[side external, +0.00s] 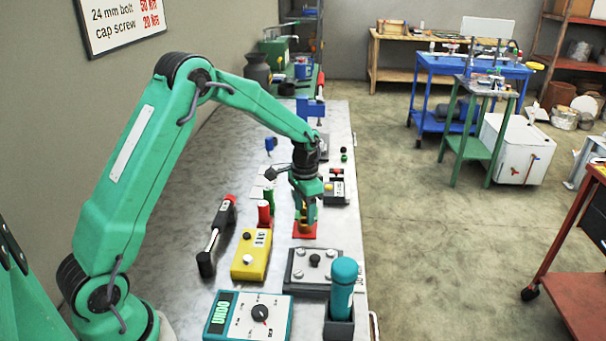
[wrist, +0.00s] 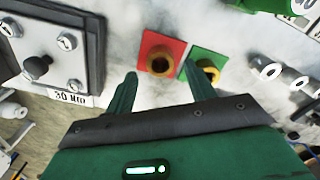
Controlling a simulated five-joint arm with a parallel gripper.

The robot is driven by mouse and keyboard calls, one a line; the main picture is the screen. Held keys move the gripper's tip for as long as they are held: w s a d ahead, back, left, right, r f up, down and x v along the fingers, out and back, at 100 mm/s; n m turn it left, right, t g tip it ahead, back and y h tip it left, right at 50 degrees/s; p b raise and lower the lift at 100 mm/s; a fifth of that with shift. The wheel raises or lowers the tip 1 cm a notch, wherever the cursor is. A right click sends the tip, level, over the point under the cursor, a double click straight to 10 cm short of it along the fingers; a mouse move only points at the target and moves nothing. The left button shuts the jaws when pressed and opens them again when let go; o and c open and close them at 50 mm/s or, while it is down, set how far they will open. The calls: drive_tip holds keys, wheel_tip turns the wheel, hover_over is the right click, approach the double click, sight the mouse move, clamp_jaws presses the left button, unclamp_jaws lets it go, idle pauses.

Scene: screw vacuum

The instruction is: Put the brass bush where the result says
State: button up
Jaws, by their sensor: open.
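A brass bush (wrist: 160,52) with a dark bore stands on a red square pad (wrist: 174,44) in the wrist view. A similar brass-coloured ring (wrist: 209,64) is on a green square pad (wrist: 218,58) to its right, partly behind a finger. My gripper (wrist: 161,82) is open, its fingers apart on either side of the bush's line, with no contact visible. In the side external view my gripper (side external: 305,214) points down over the red pad (side external: 305,235). The green pad is hidden there. A teal meter (side external: 248,316) has a dial and a lit display I cannot read surely.
A black-and-red tool (side external: 217,234) and red and green cylinders (side external: 265,213) are left of my gripper. The bench's right edge is close.

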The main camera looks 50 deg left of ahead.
wheel_tip(320, 180, up, 8)
drive_tip(key=shift+r, duration=0.15)
idle(0.3)
drive_tip(key=shift+r, duration=0.1)
idle(0.4)
drive_tip(key=s+d+r+n+t, duration=0.1)
drive_tip(key=s+d+r+t, duration=0.3)
drive_tip(key=s+r, duration=0.75)
drive_tip(key=s+d+n+t, duration=0.1)
drive_tip(key=s+d+n, duration=0.1)
drive_tip(key=s, duration=1.3)
drive_tip(key=shift+s+d+t, duration=0.25)
drive_tip(key=shift+d+t, duration=0.05)
drive_tip(key=shift+d, duration=0.6)
